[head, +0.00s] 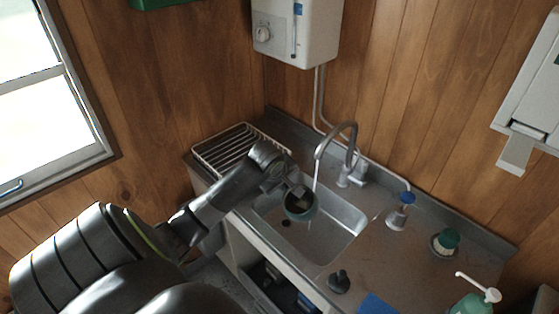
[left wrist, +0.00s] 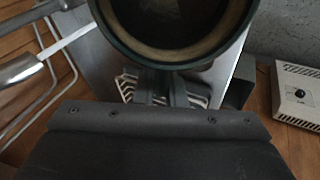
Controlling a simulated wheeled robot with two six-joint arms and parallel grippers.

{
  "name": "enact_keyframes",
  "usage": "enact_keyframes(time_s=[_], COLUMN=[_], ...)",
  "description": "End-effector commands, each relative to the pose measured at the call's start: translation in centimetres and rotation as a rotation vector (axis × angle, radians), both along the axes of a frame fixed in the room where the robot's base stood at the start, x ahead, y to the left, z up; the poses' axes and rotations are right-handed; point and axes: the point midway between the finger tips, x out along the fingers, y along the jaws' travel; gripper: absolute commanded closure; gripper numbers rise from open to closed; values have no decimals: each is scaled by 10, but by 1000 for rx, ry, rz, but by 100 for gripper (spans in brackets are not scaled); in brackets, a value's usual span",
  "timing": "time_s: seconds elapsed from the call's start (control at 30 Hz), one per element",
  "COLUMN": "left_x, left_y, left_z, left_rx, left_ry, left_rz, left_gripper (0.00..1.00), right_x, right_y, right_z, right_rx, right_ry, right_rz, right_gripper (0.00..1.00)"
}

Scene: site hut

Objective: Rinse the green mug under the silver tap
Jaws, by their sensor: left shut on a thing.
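The dark green mug (head: 300,212) is in my left gripper (head: 292,190), held over the sink basin (head: 338,230). In the left wrist view the mug's rim and pale brown inside (left wrist: 180,52) fill the top, and the left gripper (left wrist: 160,92) is shut on it from below in the picture. The silver tap (head: 350,150) arches over the basin and its water runs (head: 316,178). In the head view the stream comes down at the mug's right rim. The spout also shows in the left wrist view (left wrist: 20,70). I cannot tell whether water enters the mug. My right gripper is out of view.
A wire drying rack (head: 240,147) stands left behind the basin. On the right counter are a blue-capped bottle (head: 401,212), a green-topped jar (head: 445,242), a black knob-like item (head: 339,281), a blue cloth (head: 376,304) and a pump bottle (head: 474,303). A white heater (head: 297,30) hangs above.

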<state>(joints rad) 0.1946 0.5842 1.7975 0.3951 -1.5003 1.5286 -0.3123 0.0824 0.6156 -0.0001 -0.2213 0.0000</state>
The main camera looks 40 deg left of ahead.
Motion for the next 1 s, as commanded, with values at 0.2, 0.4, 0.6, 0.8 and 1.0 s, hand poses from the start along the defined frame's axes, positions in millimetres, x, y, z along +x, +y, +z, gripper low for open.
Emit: enact_keyframes(time_s=[0.2,0.4,0.6,0.8,1.0], left_x=[21,38,56,74,90], left_y=[6,12,18,24,29], left_z=[-3,-7,-10,-15,-19], left_rx=[0,0,0,0,0], left_ry=[-2,-1,-2,-3,-2], left_rz=[1,1,1,1,1], left_gripper=[100,100,100,100,100], right_x=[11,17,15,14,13], right_y=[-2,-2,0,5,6], right_z=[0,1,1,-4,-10], right_rx=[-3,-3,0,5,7], right_ry=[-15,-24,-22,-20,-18], right_rz=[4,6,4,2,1], right_gripper=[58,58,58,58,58])
